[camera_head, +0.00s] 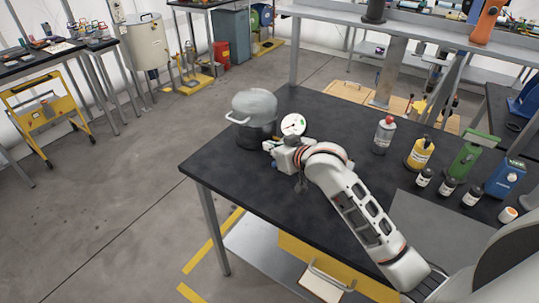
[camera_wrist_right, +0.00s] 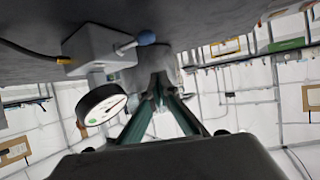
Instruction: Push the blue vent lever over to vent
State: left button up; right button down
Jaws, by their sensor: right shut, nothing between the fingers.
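The blue vent lever (camera_wrist_right: 146,38) shows in the right wrist view as a short rod with a blue knob, coming out of a pale box (camera_wrist_right: 92,48). A round dial gauge (camera_wrist_right: 101,104) with a green mark sits by the box; its white face also shows in the head view (camera_head: 293,124). My right gripper (camera_wrist_right: 160,78) is shut and empty, its fingertips close to the lever's knob in the picture; I cannot tell whether they touch. My left gripper is out of view.
On the black table (camera_head: 225,170), a red-capped bottle (camera_head: 383,134), a yellow bottle (camera_head: 420,153), a green item (camera_head: 470,158), a blue box (camera_head: 505,177) and several small jars stand to the right. The front left of the table is clear.

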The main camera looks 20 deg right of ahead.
jog(key=s+d+r, duration=0.3)
jog(key=s+d, duration=0.2)
jog(key=s, duration=0.1)
jog(key=shift+s+d+r, duration=0.15)
jog(key=shift+r, duration=0.1)
